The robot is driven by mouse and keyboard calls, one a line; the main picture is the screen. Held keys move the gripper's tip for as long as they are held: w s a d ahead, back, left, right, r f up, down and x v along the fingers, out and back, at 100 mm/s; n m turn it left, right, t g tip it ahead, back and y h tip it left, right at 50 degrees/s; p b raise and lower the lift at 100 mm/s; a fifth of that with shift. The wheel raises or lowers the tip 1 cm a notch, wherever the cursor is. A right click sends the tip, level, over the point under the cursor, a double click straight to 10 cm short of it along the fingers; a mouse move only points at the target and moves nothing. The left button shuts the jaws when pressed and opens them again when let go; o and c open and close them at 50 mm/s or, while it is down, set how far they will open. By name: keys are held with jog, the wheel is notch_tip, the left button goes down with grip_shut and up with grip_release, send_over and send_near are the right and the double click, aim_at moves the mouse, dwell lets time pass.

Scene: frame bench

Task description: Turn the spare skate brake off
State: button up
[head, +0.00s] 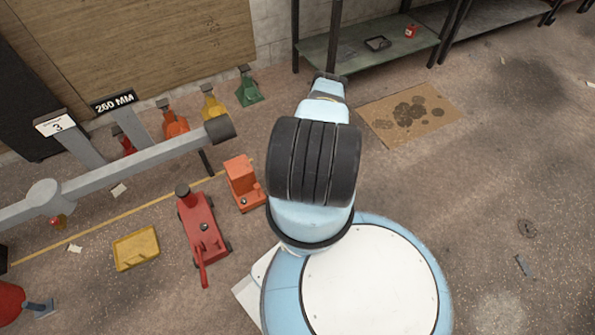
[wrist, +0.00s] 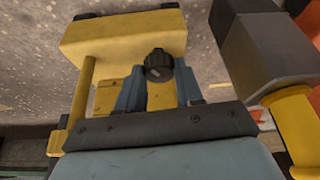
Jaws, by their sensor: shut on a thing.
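A yellow block-like body (wrist: 122,42), which looks like the spare skate, fills the upper middle of the wrist view. A dark ridged brake knob (wrist: 158,63) with a small pale mark sits at its near side. My gripper (wrist: 159,72) has its two blue fingers on either side of this knob and is shut on it. The head view does not show my gripper or this yellow body, as my arm blocks that part.
A grey beam with a dark end (head: 219,130) lies left of my arm; coloured stands line the wall behind. An orange block-like unit (head: 242,182), a red trolley jack (head: 203,228) and a yellow tray (head: 136,248) are on the floor. The floor at right is mostly clear.

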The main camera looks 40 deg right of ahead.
jog(key=shift+a, duration=0.1)
jog(key=c, duration=0.3)
jog(key=shift+c, duration=0.2)
jog(key=shift+m, duration=0.3)
jog(key=shift+w+a+m+h, duration=0.1)
jog(key=shift+m+h, duration=0.3)
jog(key=shift+m, duration=0.5)
jog(key=shift+a+m+g+h, duration=0.1)
jog(key=shift+m+g+h, duration=0.4)
jog(key=shift+m, duration=1.2)
jog(key=o, duration=1)
jog(key=shift+r, duration=0.1)
